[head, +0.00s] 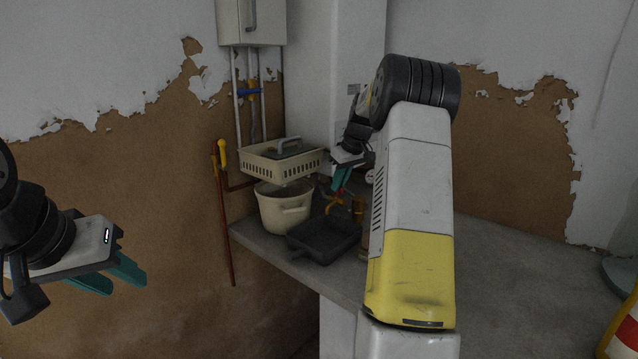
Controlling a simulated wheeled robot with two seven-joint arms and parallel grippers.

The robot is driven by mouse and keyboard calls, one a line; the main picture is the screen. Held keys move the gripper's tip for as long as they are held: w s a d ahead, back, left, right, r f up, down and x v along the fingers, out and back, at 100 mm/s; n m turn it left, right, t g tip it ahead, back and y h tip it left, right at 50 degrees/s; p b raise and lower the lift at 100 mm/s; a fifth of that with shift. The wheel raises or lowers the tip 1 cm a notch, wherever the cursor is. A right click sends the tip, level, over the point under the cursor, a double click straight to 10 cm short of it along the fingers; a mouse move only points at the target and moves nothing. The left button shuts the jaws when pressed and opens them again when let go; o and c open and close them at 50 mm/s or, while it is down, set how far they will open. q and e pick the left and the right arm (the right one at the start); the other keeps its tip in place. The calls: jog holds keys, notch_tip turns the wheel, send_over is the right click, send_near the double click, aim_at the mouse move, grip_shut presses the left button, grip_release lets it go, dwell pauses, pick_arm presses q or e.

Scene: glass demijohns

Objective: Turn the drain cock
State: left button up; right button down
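A small yellow-orange fitting (334,204), possibly the drain cock, shows on the counter behind the black tray, just below my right gripper. It is small and dim, so its handle position and its link to any pipe are unclear. My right gripper (338,188) points down with its teal fingertips at or just above this fitting. I cannot tell whether it touches it or how far the fingers are apart. My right forearm hides much of the area to the right. My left gripper (126,286) hangs at the left, away from the counter, with its teal fingers apart and nothing between them.
A black tray (325,238) and a cream pot (284,212) stand on the grey counter (500,270). A cream basket (267,165) sits above the pot. A round gauge (370,177) shows beside my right arm.

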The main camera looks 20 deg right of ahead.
dwell(0.4)
jog(key=m+h, duration=0.1)
jog(key=m, duration=0.3)
jog(key=shift+a+m+h, duration=0.2)
jog(key=shift+m+h, duration=0.1)
jog(key=shift+h, duration=0.1)
jog(key=m+h, duration=0.1)
jog(key=m, duration=0.2)
jog(key=shift+a+m, duration=0.1)
jog(key=shift+m, duration=0.2)
jog(key=m+h, duration=0.1)
jog(key=m, duration=0.3)
jog(key=shift+w+g+h, duration=0.1)
jog(key=shift+g+h, duration=0.3)
jog(key=shift+m+g+h, duration=0.5)
jog(key=shift+m, duration=1.3)
jog(key=shift+a+m, duration=0.1)
jog(key=shift+m, duration=0.2)
jog(key=c, duration=1.5)
grip_release()
